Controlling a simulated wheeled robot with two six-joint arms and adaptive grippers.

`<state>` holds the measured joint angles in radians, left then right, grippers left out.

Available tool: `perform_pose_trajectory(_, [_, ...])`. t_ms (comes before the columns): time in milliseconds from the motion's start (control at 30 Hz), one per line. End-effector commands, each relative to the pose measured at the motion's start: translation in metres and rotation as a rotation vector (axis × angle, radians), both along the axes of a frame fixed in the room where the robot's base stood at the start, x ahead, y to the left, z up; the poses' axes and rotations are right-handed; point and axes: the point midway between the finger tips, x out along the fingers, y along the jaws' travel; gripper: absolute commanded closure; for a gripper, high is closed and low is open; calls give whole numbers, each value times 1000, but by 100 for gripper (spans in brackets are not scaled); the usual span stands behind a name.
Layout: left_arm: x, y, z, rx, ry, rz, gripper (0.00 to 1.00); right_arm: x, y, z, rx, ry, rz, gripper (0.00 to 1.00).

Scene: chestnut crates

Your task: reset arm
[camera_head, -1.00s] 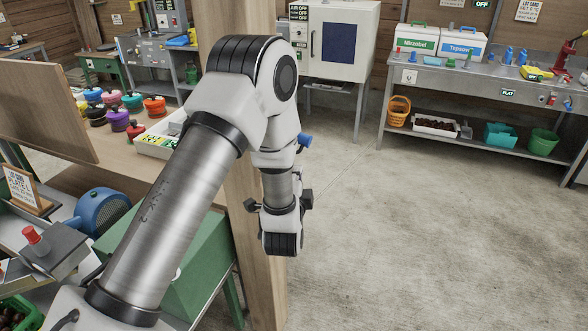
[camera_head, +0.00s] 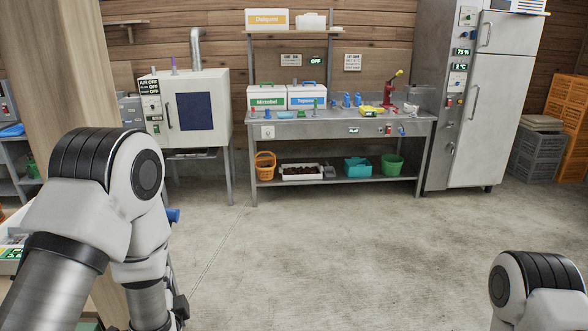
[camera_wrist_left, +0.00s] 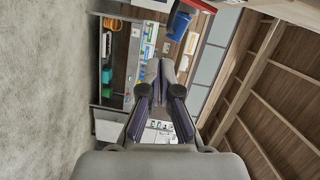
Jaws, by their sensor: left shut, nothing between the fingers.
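My left arm (camera_head: 120,210) comes in at the lower left of the head view, bent at a white joint. Its gripper is hidden below the frame there. In the left wrist view my left gripper (camera_wrist_left: 161,72) shows its two dark fingers brought together at the tips, with nothing between them. A part of my right arm (camera_head: 540,290) shows at the lower right of the head view; its gripper is outside the frame.
A wooden post (camera_head: 60,70) stands close at the left beside my left arm. A white cabinet (camera_head: 215,120), a metal workbench (camera_head: 340,129) with boxes and tools, and a tall fridge (camera_head: 475,120) line the back wall. Grey crates (camera_head: 537,155) stand at the right. The floor between is clear.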

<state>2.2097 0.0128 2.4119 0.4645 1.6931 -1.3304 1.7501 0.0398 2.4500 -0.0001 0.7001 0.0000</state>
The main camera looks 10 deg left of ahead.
Motion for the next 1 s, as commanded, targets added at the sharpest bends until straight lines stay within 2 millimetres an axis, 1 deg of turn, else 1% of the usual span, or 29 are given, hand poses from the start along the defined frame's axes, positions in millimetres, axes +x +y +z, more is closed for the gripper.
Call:
perform_pose_trajectory(33, [-6,1,-21,-1,42,2,100,0,0,-2,0,0,0,60])
perform_pose_trajectory(67, [-11,1,-37,-2,74,3,100,0,0,-2,0,0,0,60])
perform_pose_trajectory(167, [-36,-5,-106,-41,238,-26,100,0,0,-4,0,0,0,60])
perform_pose_trajectory(200, [-51,-10,-137,-109,317,-37,100,0,0,-5,0,0,0,60])
perform_pose_trajectory(267, [-77,-20,-185,-261,436,-35,100,0,0,-5,0,0,0,60])
perform_pose_trajectory(300, [-98,-28,-214,-376,514,-16,100,0,0,-6,0,0,0,60])
perform_pose_trajectory(367, [-134,-41,-253,-563,634,42,100,0,0,-6,0,0,0,60])
perform_pose_trajectory(400, [-161,-51,-274,-697,713,107,100,0,0,-7,0,0,0,60])
perform_pose_trajectory(433, [-182,-59,-288,-800,770,169,100,0,0,-7,0,0,0,60])
perform_pose_trajectory(500, [-225,-76,-305,-1017,876,355,100,0,0,-6,0,0,0,60])
perform_pose_trajectory(600, [-260,-89,-310,-1195,935,600,100,0,0,-6,0,0,0,60])
perform_pose_trajectory(633, [-267,-90,-310,-1224,937,657,100,0,0,-6,0,0,0,60])
perform_pose_trajectory(700, [-274,-91,-310,-1267,921,750,100,0,0,-6,0,0,0,60])
perform_pose_trajectory(733, [-275,-91,-310,-1277,911,769,100,0,0,-6,0,0,0,60])
perform_pose_trajectory(1000, [-274,-91,-310,-1288,896,783,100,0,0,-6,0,0,0,60])
